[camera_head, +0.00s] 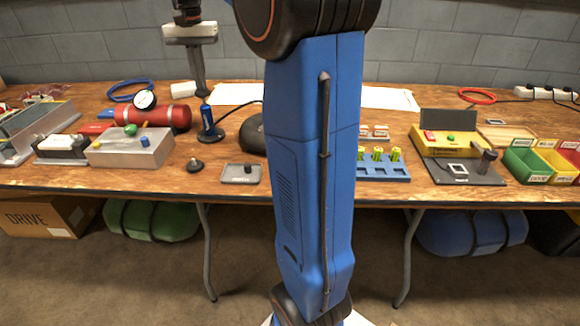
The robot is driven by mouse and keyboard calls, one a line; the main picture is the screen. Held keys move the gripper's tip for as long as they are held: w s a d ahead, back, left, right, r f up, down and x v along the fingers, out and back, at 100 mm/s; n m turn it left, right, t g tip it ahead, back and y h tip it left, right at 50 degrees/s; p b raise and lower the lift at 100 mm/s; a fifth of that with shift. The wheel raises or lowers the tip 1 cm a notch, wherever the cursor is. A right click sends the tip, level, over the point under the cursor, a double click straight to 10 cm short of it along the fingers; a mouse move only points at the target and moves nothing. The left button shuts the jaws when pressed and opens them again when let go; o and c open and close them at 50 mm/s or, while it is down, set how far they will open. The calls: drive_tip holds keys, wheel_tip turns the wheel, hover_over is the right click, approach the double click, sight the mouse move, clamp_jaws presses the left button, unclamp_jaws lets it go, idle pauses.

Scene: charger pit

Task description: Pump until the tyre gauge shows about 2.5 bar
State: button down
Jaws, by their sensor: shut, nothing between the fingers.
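My gripper (202,92) hangs at the upper left with its fingers pointing down, shut and empty. Its tips are just above a small pump with a blue upright body (207,117) on a round black foot (209,136). Whether the tips touch the pump's top cannot be told. A black hose runs from near the pump to the right. A round white-faced gauge (145,99) stands at a red cylinder (152,118) left of the pump. Its needle and reading are too small to make out. A dark rounded thing (252,134), possibly the tyre, is partly hidden behind my arm.
A grey box with coloured knobs (132,150) stands to the left. A small grey tray (241,173) and a black knob (195,165) lie in front of the pump. A blue battery holder (385,172), yellow device (445,143) and coloured bins (525,160) are at right.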

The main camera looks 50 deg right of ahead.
drive_tip(key=shift+f, duration=0.9)
drive_tip(key=shift+r, duration=1.65)
drive_tip(key=shift+f, duration=0.1)
drive_tip(key=shift+f, duration=1.55)
drive_tip(key=shift+r, duration=1.65)
drive_tip(key=shift+r, duration=0.1)
wheel_tip(320, 180, up, 7)
drive_tip(key=shift+a, duration=0.1)
